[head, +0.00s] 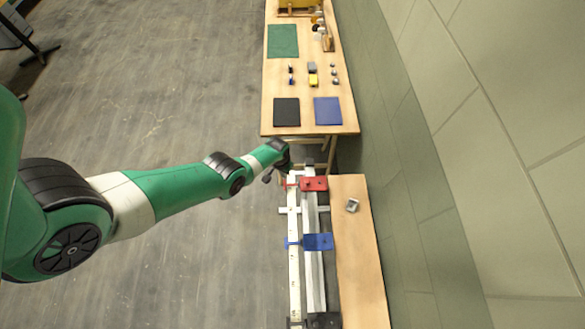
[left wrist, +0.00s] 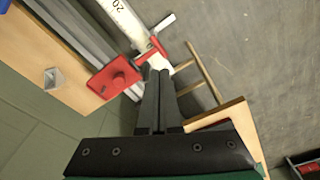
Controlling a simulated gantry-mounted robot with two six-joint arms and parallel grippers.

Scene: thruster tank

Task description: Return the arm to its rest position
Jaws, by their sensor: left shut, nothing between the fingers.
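My left arm reaches in from the left in the head view, and its gripper (head: 287,168) is at the far end of the rail assembly (head: 294,262), close to the red block (head: 314,184). In the left wrist view the gripper's two dark fingers (left wrist: 158,75) lie together, shut and empty. The red block (left wrist: 115,78) shows just left of the fingertips there; I cannot tell whether they touch it. My right gripper is in neither view.
A blue block (head: 318,242) sits nearer on the rails. A small metal part (head: 352,205) lies on the wooden bench (head: 362,270). Beyond is a table (head: 304,122) with a green mat (head: 283,41), black mat (head: 286,112) and blue mat (head: 328,111). The floor to the left is largely clear.

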